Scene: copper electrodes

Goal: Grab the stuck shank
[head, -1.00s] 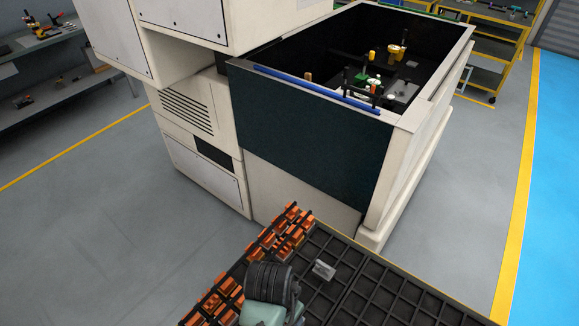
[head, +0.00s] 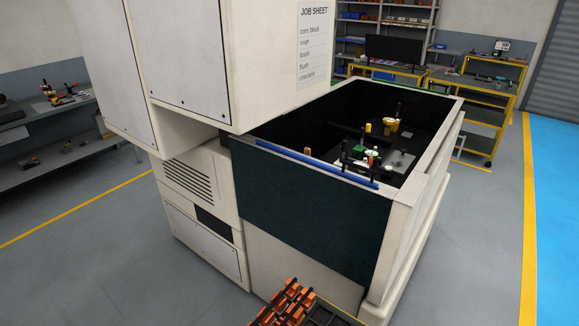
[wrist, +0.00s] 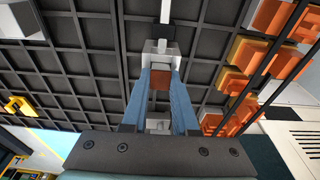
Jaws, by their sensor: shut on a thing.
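In the wrist view, the blue fingers of my gripper (wrist: 161,64) are closed on a pale grey metal shank (wrist: 159,47). A brown-red block face (wrist: 160,78) shows between the fingers, just below the grey part. A dark bar lies across the top of the shank, against the black grid rack (wrist: 95,65). I cannot tell whether the shank is still seated in the rack. My gripper and the shank are out of the head view.
Copper-orange electrodes (wrist: 240,52) stand in the rack beside the fingers; some show at the bottom of the head view (head: 284,305). A pale machine with an open dark tank (head: 310,205) stands beyond. A blue bar (head: 315,163) lies along its rim.

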